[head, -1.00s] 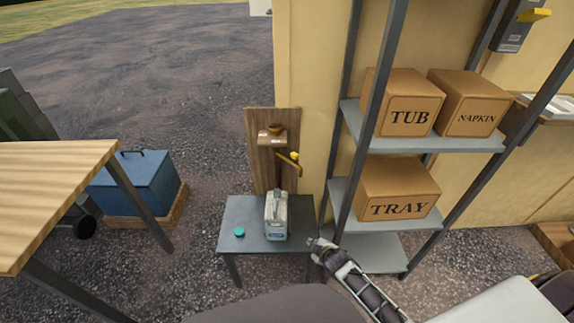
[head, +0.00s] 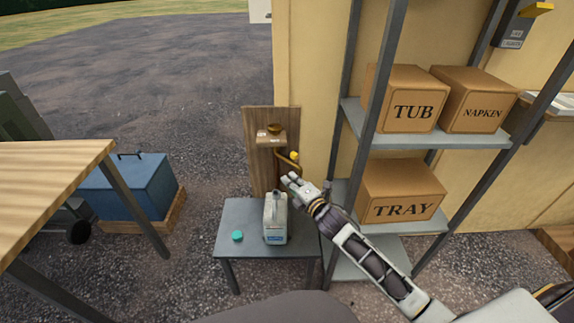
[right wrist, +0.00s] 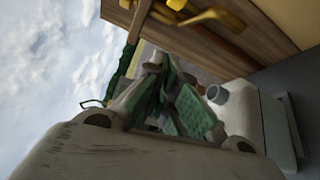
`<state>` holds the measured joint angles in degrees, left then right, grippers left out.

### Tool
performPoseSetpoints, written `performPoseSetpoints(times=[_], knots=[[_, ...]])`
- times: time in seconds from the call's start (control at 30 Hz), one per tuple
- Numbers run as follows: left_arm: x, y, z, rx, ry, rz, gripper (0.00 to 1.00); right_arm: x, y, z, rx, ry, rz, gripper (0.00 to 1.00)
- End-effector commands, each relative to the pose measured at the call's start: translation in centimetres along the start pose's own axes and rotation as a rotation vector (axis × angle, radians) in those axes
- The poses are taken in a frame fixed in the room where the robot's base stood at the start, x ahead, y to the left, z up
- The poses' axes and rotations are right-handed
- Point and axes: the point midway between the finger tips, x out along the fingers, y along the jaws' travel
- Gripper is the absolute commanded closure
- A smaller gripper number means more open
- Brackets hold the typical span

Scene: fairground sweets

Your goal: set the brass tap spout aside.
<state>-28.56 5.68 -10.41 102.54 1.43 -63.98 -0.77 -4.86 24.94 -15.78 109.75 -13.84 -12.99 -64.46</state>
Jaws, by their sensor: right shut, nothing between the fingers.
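The brass tap spout (head: 288,163) is on a wooden board behind the small table, with a yellow knob (head: 295,155) at its top. In the right wrist view the spout (right wrist: 215,18) is at the top, apart from my fingers. My right gripper (head: 290,180) is shut and empty, just below and in front of the spout and above the right side of a pale canister (head: 275,222). Its green-padded fingers (right wrist: 165,95) show in the right wrist view. My left gripper is not in view.
The canister stands on the grey table (head: 225,215) beside a teal cap (head: 237,236). A small wooden shelf (head: 270,139) holds a brass cup (head: 275,128). A metal rack with boxes (head: 400,195) stands close on the right. A blue cooler (head: 130,188) is at left.

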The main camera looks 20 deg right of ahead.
Motion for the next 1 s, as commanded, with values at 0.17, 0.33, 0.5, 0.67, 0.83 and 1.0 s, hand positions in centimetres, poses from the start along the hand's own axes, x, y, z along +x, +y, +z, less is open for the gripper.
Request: performPoseSetpoints(times=[0.17, 0.33, 0.5, 0.67, 0.83, 1.0], knots=[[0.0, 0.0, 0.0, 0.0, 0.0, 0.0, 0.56, 0.0, 0.0, 0.0, 0.001, 0.0, 0.0, 1.0], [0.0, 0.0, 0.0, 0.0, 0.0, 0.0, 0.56, 0.1, 0.0, 0.0, 0.003, -0.001, -0.001, 1.0], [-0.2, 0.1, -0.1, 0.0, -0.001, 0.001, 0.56, 0.5, 0.0, 0.0, 0.004, -0.001, -0.001, 1.0], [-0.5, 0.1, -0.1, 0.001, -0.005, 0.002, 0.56, 1.3, -0.1, 0.1, 0.003, -0.002, -0.001, 1.0], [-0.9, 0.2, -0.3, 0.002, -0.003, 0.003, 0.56, 2.5, -0.1, 0.0, 0.003, -0.001, -0.001, 1.0], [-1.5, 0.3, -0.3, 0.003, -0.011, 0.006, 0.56, 3.7, -0.1, 0.0, 0.005, -0.001, -0.001, 1.0]])
